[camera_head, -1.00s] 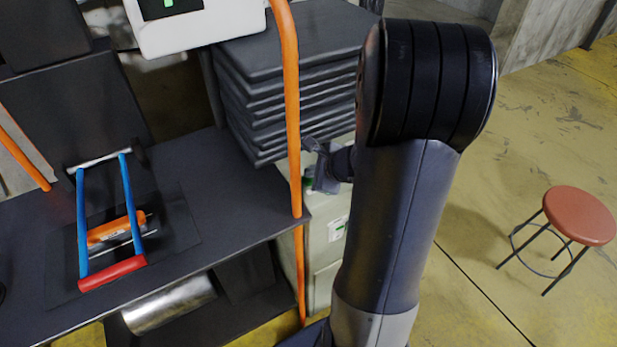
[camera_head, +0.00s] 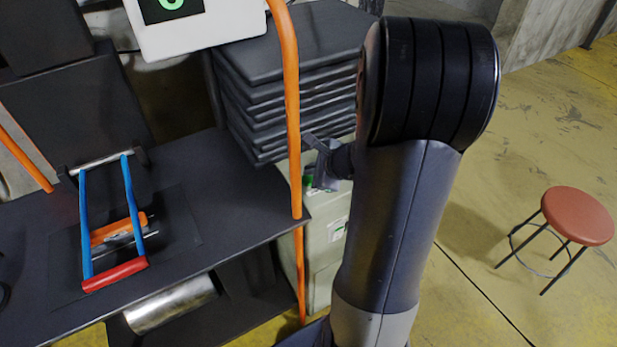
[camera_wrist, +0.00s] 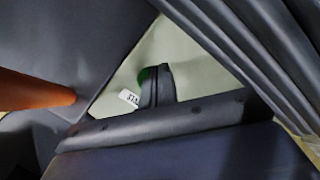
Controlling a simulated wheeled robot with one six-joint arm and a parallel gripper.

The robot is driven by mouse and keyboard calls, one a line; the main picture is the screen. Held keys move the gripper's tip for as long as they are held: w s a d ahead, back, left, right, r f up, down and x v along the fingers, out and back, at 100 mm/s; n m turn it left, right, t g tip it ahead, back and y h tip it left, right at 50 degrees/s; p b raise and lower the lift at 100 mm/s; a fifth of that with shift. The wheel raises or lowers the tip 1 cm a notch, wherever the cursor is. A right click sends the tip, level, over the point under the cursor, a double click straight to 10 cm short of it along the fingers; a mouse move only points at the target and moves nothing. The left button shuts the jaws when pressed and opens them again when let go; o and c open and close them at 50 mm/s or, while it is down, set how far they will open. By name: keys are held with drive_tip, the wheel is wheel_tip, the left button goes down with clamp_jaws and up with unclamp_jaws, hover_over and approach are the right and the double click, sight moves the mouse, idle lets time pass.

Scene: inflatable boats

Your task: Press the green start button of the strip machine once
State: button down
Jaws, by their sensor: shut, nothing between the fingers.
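A green button (camera_wrist: 143,76) shows on a pale panel (camera_wrist: 185,50) in the wrist view, partly hidden behind my gripper (camera_wrist: 160,72). A small white label (camera_wrist: 128,97) is beside it. In the head view a bit of green (camera_head: 308,181) shows on the pale cabinet (camera_head: 325,245), just left of my gripper (camera_head: 317,180). My gripper is shut and empty, its tips at or very close to the button. I cannot tell whether they touch it. A white display unit (camera_head: 225,22) at the top left shows a green ring-like sign on its dark screen.
An orange post (camera_head: 292,100) stands just left of my gripper. A stack of dark slabs (camera_head: 290,60) overhangs the cabinet. A dark bench (camera_head: 225,215) holds a blue-and-red handled frame (camera_head: 115,272). A red stool (camera_head: 578,215) stands right on open yellow floor.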

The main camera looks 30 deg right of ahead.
drive_tip(key=shift+r, duration=0.1)
wheel_tip(320, 180, up, 5)
drive_tip(key=p, duration=0.4)
idle(1.5)
